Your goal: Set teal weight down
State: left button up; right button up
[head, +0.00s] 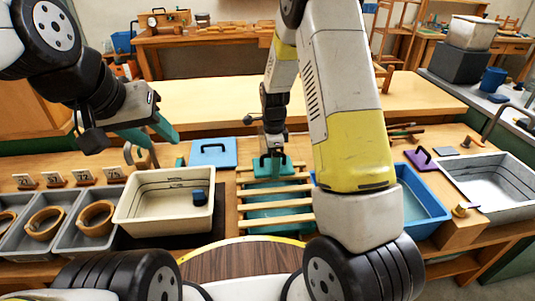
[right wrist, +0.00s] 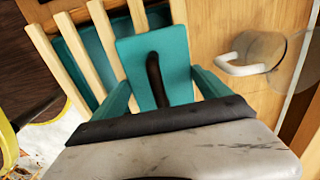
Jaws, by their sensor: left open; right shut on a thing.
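The teal weight (head: 288,169) is a flat teal plate with a dark upright handle. It is at the far end of the slatted wooden rack (head: 262,203). My right gripper (head: 272,159) is above the weight and shut on its handle. In the right wrist view the teal plate (right wrist: 135,50) shows between the teal fingers, with the pale slats (right wrist: 62,70) beside and under it. I cannot tell whether the weight touches the slats. My left gripper (head: 150,133) is open and empty, above the bench at the left.
A teal bin (head: 275,222) shows beneath the slats. A cream tub (head: 135,213) with a dark blue block stands left of the rack, a blue tub (head: 430,222) right. A blue plate (head: 213,152) and a purple plate (head: 421,161) lie behind. A white handle (right wrist: 243,67) is near the weight.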

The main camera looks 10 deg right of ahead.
jog(key=shift+f, duration=1.3)
jog(key=shift+f, duration=0.1)
jog(key=o, duration=1.9)
jog(key=shift+f, duration=0.1)
notch_tip(320, 180, up, 12)
jog(key=shift+r, duration=0.1)
jog(key=s+d+r+n+t+y, duration=0.1)
jog(key=s+r+n+t, duration=0.2)
jog(key=s+r+n, duration=0.6)
jog(key=s+d+r+n+t+y, duration=0.1)
jog(key=s+r+n+t, duration=0.2)
jog(key=s+r+n, duration=0.6)
jog(key=s+r, duration=0.1)
jog(key=s, duration=0.5)
jog(key=shift+d+r+n, duration=0.2)
jog(key=shift+d+n, duration=0.1)
jog(key=shift+d, duration=0.1)
